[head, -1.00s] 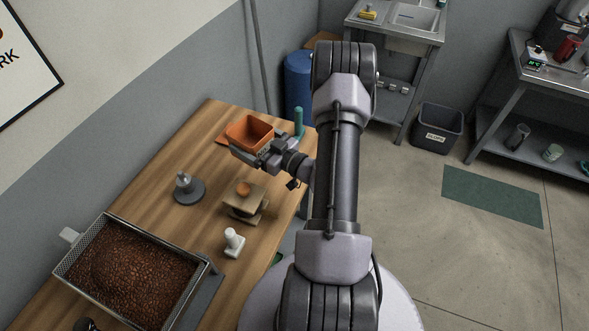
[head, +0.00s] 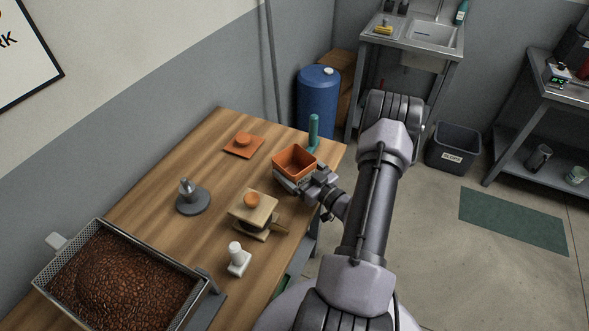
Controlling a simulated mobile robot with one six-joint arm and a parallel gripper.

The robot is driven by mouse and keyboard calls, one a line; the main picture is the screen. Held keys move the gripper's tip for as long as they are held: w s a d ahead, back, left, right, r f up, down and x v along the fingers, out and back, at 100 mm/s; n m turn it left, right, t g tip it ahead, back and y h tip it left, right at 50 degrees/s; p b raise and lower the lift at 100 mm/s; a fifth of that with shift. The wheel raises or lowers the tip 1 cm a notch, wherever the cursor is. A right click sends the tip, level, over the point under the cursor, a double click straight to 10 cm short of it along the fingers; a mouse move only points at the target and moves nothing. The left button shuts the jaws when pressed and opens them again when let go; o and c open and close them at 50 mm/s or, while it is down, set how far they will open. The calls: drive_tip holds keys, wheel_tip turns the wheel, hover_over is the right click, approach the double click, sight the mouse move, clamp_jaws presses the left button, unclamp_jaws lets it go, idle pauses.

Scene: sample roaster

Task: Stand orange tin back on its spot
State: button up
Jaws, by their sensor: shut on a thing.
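The orange tin (head: 295,160) is an open, square, upright box near the table's right edge. My gripper (head: 299,183) is shut on the tin's near side; the fingertips are partly hidden. I cannot tell whether the tin touches the table or hangs just above it. A flat orange square with a round knob (head: 243,145), which looks like a lid, lies on the table to the left of the tin. No marked spot for the tin can be made out.
A teal bottle-like cylinder (head: 313,132) stands just behind the tin. A wooden block with an orange knob (head: 254,207), a grey round stand (head: 192,198), a white piece (head: 238,261) and a tray of beans (head: 120,272) occupy the wooden table (head: 203,147). Bare wood lies between lid and tin.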

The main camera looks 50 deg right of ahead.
drive_tip(key=o, duration=1.3)
drive_tip(key=shift+f, duration=0.15)
drive_tip(key=shift+r, duration=0.25)
drive_tip(key=s+p, duration=0.1)
drive_tip(key=s, duration=0.3)
drive_tip(key=s+a+p, duration=0.1)
drive_tip(key=s, duration=0.7)
drive_tip(key=shift+a+f+p, duration=0.1)
drive_tip(key=shift+a+p, duration=0.05)
drive_tip(key=shift+p, duration=0.25)
